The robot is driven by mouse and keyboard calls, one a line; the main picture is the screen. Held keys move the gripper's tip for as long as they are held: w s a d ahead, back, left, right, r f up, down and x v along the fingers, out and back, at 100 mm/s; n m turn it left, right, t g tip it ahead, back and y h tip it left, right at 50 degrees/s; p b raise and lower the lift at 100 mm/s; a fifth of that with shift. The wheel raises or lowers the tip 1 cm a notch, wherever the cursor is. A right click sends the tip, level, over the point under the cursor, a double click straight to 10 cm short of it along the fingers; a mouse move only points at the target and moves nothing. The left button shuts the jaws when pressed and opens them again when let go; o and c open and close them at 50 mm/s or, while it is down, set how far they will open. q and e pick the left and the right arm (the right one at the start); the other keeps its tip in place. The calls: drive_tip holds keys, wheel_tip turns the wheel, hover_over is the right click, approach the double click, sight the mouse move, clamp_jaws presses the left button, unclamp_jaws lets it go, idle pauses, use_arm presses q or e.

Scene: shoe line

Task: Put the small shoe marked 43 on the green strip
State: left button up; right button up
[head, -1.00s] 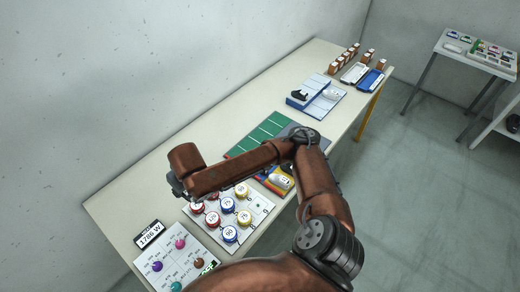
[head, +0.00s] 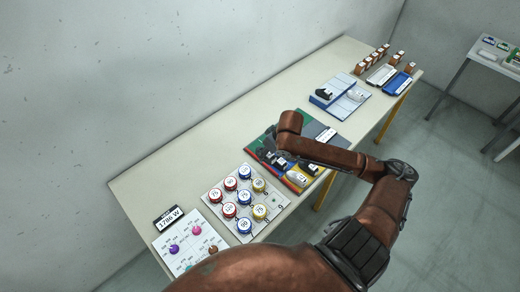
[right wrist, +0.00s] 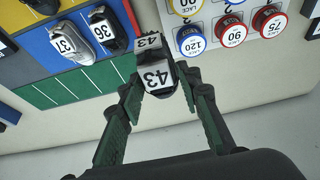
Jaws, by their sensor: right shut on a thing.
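The small dark shoe marked 43 (right wrist: 157,77) is in the right wrist view, with white labels on it. My right gripper (right wrist: 158,92) is shut on it, one finger on each side. The green strip (right wrist: 62,92), with white dividing lines, is left of the held shoe on the coloured mat. The shoe appears near the strip's end; its height above the table is unclear. In the head view my right gripper (head: 270,155) is over the mat's left end and hides much of the strip. My left gripper is not in view.
Shoes marked 37 (right wrist: 68,43) and 38 (right wrist: 103,28) sit on the blue part of the mat. A board of numbered discs (head: 215,197) lies close by on the left. A dial panel (head: 187,247) and a blue shoe stand (head: 345,104) are also on the table (head: 165,165).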

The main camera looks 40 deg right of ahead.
drive_tip(key=shift+s+d, duration=0.15)
drive_tip(key=shift+d, duration=0.4)
drive_tip(key=shift+d+f, duration=0.15)
drive_tip(key=shift+d, duration=0.15)
drive_tip(key=w+d+f, duration=0.1)
drive_tip(key=w+f, duration=0.2)
drive_tip(key=w, duration=0.1)
drive_tip(key=w+d+f, duration=0.2)
drive_tip(key=w+f, duration=0.1)
drive_tip(key=w, duration=0.1)
drive_tip(key=w+d+f+b, duration=0.1)
drive_tip(key=w+d+f, duration=0.1)
drive_tip(key=w+f, duration=0.1)
drive_tip(key=shift+w+d, duration=0.1)
drive_tip(key=shift+w, duration=0.35)
drive_tip(key=shift+w+d+f, duration=0.1)
drive_tip(key=shift+w+f, duration=0.2)
wheel_tip(320, 180, down, 3)
drive_tip(key=shift+w+f, duration=0.1)
drive_tip(key=shift+f, duration=0.05)
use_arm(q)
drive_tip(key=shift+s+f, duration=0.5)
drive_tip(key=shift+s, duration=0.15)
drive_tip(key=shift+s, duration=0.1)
